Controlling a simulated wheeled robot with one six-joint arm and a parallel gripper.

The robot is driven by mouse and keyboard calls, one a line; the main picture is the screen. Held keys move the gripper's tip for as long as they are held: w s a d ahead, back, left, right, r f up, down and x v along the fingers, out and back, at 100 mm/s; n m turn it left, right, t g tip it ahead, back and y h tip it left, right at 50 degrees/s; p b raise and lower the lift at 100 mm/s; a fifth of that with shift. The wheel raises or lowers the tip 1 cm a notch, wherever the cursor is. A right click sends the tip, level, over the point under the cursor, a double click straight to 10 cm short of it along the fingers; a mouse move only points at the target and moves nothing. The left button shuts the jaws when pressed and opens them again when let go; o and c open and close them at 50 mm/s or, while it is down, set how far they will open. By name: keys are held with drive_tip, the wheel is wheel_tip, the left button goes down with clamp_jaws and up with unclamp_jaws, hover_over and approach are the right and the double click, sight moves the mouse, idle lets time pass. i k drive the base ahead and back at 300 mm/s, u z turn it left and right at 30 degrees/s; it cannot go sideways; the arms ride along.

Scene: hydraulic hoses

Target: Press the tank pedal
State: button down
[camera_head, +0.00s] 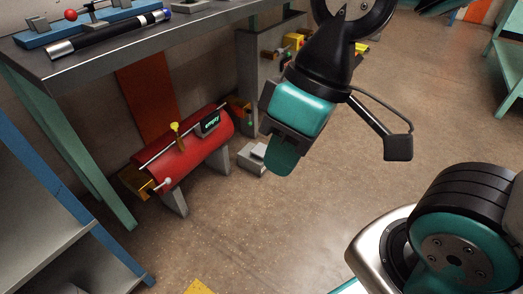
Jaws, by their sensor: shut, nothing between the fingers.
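A red cylindrical tank (190,146) lies on grey legs on the floor under the workbench. It carries a small dark display (210,124) reading "empty" and a yellow valve (175,128) on top. A small grey block that looks like the pedal (252,160) sits on the floor just right of the tank; my gripper is close to its right in the picture and may cover part of it. My gripper (283,163), teal and black, points downward with its fingers shut and empty. I cannot tell its height above the floor or whether it touches the pedal.
A workbench (110,45) stands over the tank, with a dark cylinder (105,36) on it. A blue-edged shelf (60,200) is at the left. Green furniture (508,65) stands at the far right. The brown floor (290,215) is clear in the middle.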

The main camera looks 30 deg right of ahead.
sight(259, 150)
drive_tip(key=z, duration=0.55)
drive_tip(key=k, duration=0.65)
drive_tip(key=z, duration=0.1)
drive_tip(key=i, duration=0.4)
drive_tip(key=u, duration=0.95)
drive_tip(key=i, duration=1.25)
drive_tip(key=z, duration=0.75)
drive_tip(key=i, duration=0.35)
drive_tip(key=z, duration=0.35)
